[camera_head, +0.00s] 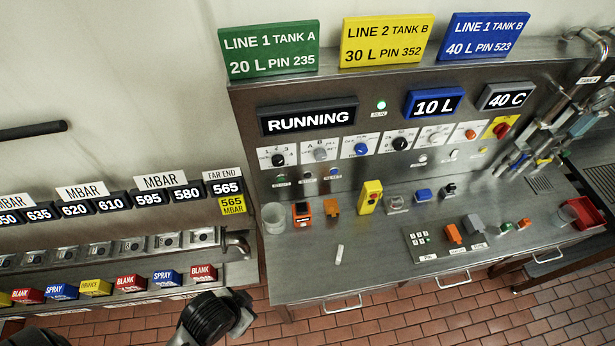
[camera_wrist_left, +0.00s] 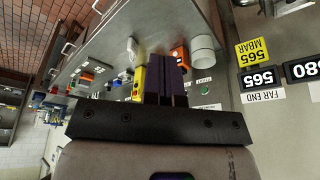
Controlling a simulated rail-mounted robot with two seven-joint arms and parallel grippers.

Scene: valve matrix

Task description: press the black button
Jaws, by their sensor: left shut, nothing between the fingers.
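I cannot pick out the black button for certain. Dark candidates in the head view are a black knob (camera_head: 278,159) on the left of the panel, another black knob (camera_head: 400,144) mid-panel, and a small dark-topped device (camera_head: 449,190) on the bench. My left gripper (camera_wrist_left: 167,78) shows in the left wrist view with its dark fingers together and empty, pointing toward the bench. The fingers hide part of the bench and panel there. In the head view a dark part of my left arm is at the bottom, apart from the bench. My right gripper is not in view.
On the steel bench (camera_head: 370,262) stand a white cup (camera_head: 273,217), an orange meter (camera_head: 302,214), a yellow box (camera_head: 370,197) and a blue device (camera_head: 423,195). A red tray (camera_head: 585,213) is at the right. The bench's front left is mostly clear.

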